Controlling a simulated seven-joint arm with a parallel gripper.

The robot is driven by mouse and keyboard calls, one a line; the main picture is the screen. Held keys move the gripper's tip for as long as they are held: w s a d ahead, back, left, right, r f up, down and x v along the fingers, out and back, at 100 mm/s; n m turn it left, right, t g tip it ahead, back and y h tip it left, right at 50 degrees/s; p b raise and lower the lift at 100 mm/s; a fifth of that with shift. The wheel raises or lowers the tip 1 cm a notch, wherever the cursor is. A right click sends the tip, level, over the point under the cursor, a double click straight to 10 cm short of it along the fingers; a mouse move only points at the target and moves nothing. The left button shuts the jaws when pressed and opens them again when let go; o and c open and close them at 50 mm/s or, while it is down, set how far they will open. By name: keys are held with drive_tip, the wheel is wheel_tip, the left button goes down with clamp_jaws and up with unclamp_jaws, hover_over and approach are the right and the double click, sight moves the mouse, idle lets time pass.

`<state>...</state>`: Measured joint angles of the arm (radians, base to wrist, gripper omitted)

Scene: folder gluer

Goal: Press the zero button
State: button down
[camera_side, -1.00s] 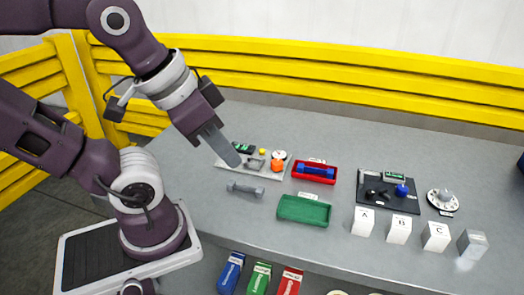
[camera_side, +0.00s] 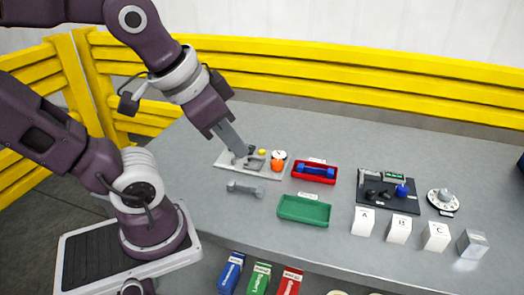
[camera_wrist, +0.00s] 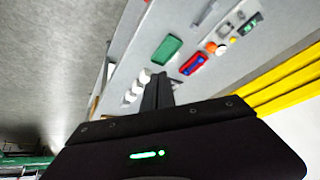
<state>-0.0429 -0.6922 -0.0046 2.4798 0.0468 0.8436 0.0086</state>
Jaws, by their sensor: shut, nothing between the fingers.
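A light grey panel (camera_side: 228,164) lies on the left part of the table. It carries a small yellow button (camera_side: 262,152), an orange knob (camera_side: 277,165), a white dial (camera_side: 279,155) and a grey plate. No label reading zero is legible, so I cannot tell which part is the zero button. My gripper (camera_side: 240,153) is shut and empty, tilted down with its tips over the panel's left part, left of the yellow button. It hides most of the panel's small display. I cannot tell whether the tips touch anything. The gripper also shows in the wrist view (camera_wrist: 158,88).
A grey dumbbell-shaped part (camera_side: 245,189) lies in front of the panel. A red tray (camera_side: 316,173) with a blue part and a green tray (camera_side: 304,210) stand to the right. A yellow fence runs behind.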

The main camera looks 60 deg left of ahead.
drive_tip(key=w+a+y, duration=0.3)
drive_tip(key=w+a, duration=0.6)
drive_tip(key=m+t, duration=0.3)
drive_tip(key=m, duration=0.2)
hover_over(260, 153)
wheel_tip(260, 153, down, 16)
drive_tip(key=shift+r+h, duration=0.25)
drive_tip(key=shift+h, duration=0.05)
drive_tip(key=shift+f, duration=4.4)
drive_tip(key=shift+f, duration=0.4)
